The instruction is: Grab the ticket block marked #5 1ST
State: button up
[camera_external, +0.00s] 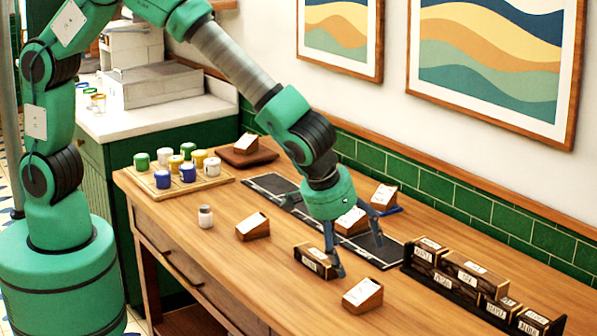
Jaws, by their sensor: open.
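Several wooden wedge blocks with white cards on top stand about the table. One (253,227) is left of my gripper, one (362,296) is at the front, and one (352,221) is behind the fingers on a dark strip. Another (384,196) sits on a blue base further back, and one (247,144) is on a brown board at the far left. The card writing is too small to read, so I cannot tell which is #5 1ST. My gripper (357,256) points down, open, fingers spread low over the table, beside a dark labelled block (315,261).
A dark rack (440,292) of labelled blocks stands at the right. A wooden tray (211,184) of coloured jars and a lone white jar (205,216) are at the left. A tiled wall (484,208) bounds the back. Table front-centre is fairly clear.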

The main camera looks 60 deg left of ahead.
send_over(365, 294)
jog(key=s, duration=0.2)
jog(key=shift+f+b, duration=0.45)
jog(key=shift+f, duration=3.4)
jog(key=shift+f, duration=0.1)
jog(key=shift+b+x, duration=0.4)
jog(key=shift+x, duration=2.15)
jog(key=shift+s+f+b, duration=0.1)
jog(key=shift+f+b, duration=0.15)
jog(key=shift+b, duration=0.4)
jog(key=shift+c, duration=0.5)
jog(key=c, duration=1.2)
